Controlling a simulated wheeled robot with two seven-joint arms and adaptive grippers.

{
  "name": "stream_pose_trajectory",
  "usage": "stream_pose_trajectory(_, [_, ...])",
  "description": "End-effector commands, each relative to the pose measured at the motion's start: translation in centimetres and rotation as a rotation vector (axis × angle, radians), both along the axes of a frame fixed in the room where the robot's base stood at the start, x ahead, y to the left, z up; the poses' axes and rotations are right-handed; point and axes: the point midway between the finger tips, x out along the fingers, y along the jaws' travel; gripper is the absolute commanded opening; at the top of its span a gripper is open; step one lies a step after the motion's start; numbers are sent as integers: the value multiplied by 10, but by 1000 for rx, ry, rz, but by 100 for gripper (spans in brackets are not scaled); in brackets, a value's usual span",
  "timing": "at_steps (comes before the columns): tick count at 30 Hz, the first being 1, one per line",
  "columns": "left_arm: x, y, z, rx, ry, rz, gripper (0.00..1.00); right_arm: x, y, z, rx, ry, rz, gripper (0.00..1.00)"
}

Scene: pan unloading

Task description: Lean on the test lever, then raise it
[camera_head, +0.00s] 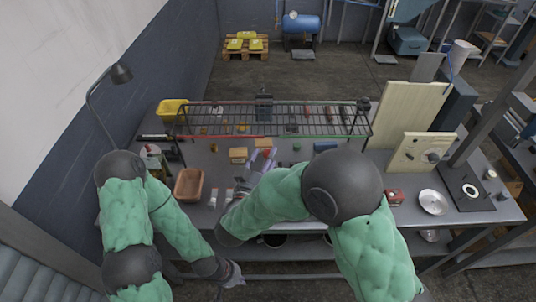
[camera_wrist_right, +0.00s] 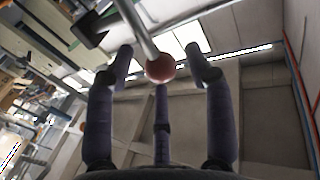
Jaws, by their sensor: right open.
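The test lever shows in the right wrist view as a metal rod with a reddish-brown ball knob (camera_wrist_right: 160,68) at its end. My right gripper (camera_wrist_right: 163,62) is open, with its purple fingers spread around the knob. Gaps show between the knob and the two outer fingers; contact with the middle finger cannot be told. In the head view my right gripper (camera_head: 263,158) is over the middle of the workbench (camera_head: 340,200); I cannot make out the lever there. My left gripper (camera_head: 231,275) hangs low in front of the bench edge, too small to read.
A black wire rack (camera_head: 270,121) spans the back of the bench. A brown tray (camera_head: 188,185) and a yellow bin (camera_head: 171,108) are at the left.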

Motion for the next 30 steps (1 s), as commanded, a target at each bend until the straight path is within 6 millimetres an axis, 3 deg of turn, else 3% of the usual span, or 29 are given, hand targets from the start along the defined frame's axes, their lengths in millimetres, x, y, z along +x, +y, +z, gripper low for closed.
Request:
stream_pose_trajectory(6, [0, 0, -1, 0, 0, 0, 0, 17, -6, 0, 0, 1, -1, 54])
stream_pose_trajectory(15, [0, 0, -1, 0, 0, 0, 0, 19, -7, 0, 0, 0, 1, 54])
stream_pose_trajectory(17, [0, 0, -1, 0, 0, 0, 0, 19, -7, 0, 0, 0, 1, 42])
stream_pose_trajectory(21, [0, 0, -1, 0, 0, 0, 0, 19, -7, 0, 0, 0, 1, 3])
stream_pose_trajectory(30, [0, 0, -2, 0, 0, 0, 0, 19, -8, -1, 9, 2, 1, 0])
